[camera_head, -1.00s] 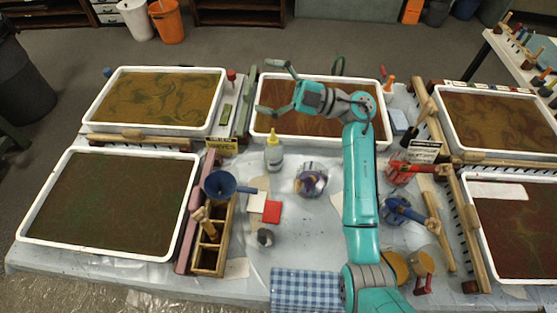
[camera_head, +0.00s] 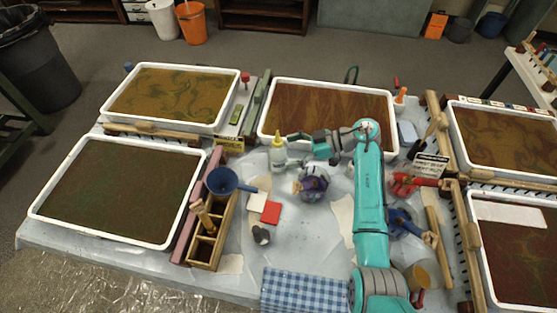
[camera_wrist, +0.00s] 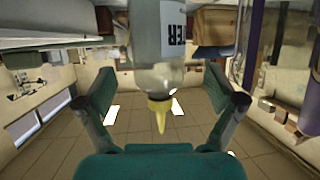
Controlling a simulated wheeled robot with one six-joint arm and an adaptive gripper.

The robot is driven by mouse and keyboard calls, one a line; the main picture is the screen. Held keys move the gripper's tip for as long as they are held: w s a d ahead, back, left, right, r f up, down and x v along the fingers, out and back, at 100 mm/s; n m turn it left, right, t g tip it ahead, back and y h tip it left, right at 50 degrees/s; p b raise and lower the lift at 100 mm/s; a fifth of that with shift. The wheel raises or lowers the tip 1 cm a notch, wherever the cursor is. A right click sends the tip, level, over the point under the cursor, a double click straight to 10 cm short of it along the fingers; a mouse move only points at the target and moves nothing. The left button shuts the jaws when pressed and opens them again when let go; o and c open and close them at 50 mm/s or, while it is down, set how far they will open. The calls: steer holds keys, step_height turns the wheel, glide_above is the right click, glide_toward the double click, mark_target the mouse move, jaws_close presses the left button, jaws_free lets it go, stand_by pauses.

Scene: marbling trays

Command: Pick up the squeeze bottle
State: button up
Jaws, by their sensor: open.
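The squeeze bottle (camera_head: 278,156) stands upright on the covered table in front of the middle tray, clear-bodied with a yellow nozzle. In the wrist view, the bottle (camera_wrist: 160,75) appears upside down with part of a dark-lettered label. My gripper (camera_head: 292,148) reaches the bottle from the right in the head view. In the wrist view, my open gripper (camera_wrist: 159,80) has one finger on each side of the bottle, with gaps visible between fingers and bottle. The fingers are partly hard to make out in the head view.
A blue funnel (camera_head: 222,181) sits over a wooden divided box (camera_head: 207,247) to the left. A round jar (camera_head: 312,184) stands just below my gripper. The middle tray (camera_head: 268,123) lies behind the bottle. A checkered cloth (camera_head: 304,291) is at the front.

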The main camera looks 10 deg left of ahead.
mark_target(278, 153)
steer(key=x, duration=0.4)
steer(key=shift+w+a, duration=0.1)
steer(key=shift+a, duration=0.05)
steer(key=c, duration=0.9)
steer(key=shift+o, duration=0.2)
steer(key=shift+r, duration=0.15)
